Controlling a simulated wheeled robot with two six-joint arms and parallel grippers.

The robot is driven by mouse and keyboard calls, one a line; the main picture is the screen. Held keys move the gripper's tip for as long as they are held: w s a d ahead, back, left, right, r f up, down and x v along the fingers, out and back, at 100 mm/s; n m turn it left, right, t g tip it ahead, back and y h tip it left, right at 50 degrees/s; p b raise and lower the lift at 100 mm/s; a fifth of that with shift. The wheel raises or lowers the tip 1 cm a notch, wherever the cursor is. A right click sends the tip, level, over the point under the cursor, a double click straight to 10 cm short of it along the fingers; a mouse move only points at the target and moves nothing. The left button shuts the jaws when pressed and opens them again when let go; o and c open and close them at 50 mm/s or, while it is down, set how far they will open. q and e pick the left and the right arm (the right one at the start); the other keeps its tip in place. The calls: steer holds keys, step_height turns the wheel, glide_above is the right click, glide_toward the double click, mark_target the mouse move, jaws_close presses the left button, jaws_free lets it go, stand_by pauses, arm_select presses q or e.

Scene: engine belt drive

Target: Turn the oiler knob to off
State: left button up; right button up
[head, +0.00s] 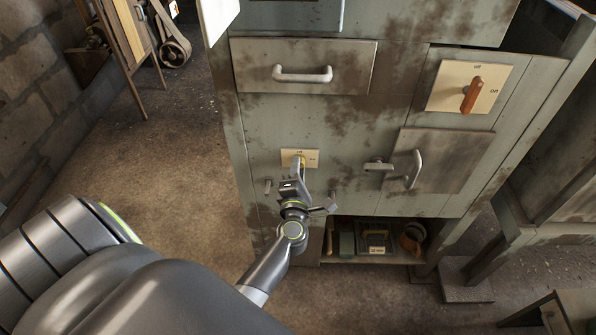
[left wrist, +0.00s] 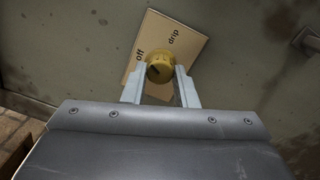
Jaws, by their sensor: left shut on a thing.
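The oiler knob (left wrist: 160,68) is a small round brass-yellow knob with a dark mark on its face. It sits on a cream plate (left wrist: 195,58) lettered "off" and "drip"; the plate looks tilted in the left wrist view. In the head view the same plate (head: 312,156) is low on the green cabinet front. My left gripper (left wrist: 162,70) is shut on the knob, one finger on each side of it. In the head view the left gripper (head: 298,172) covers most of the knob. I cannot tell surely which label the dark mark points to. My right gripper is not in view.
An orange switch handle (head: 472,95) is on another plate at the upper right. A drawer handle (head: 302,75) is above the oiler plate. A door handle (head: 414,169) and latch (head: 378,166) are to the right. Below is an open shelf with boxes (head: 375,241). Floor at left is clear.

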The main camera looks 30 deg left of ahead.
arm_select(q)
steer(key=n+b, duration=0.1)
steer(key=n, duration=0.4)
steer(key=shift+n+y, duration=0.3)
steer(key=shift+n, duration=0.1)
stand_by(0.3)
steer(key=o, duration=1)
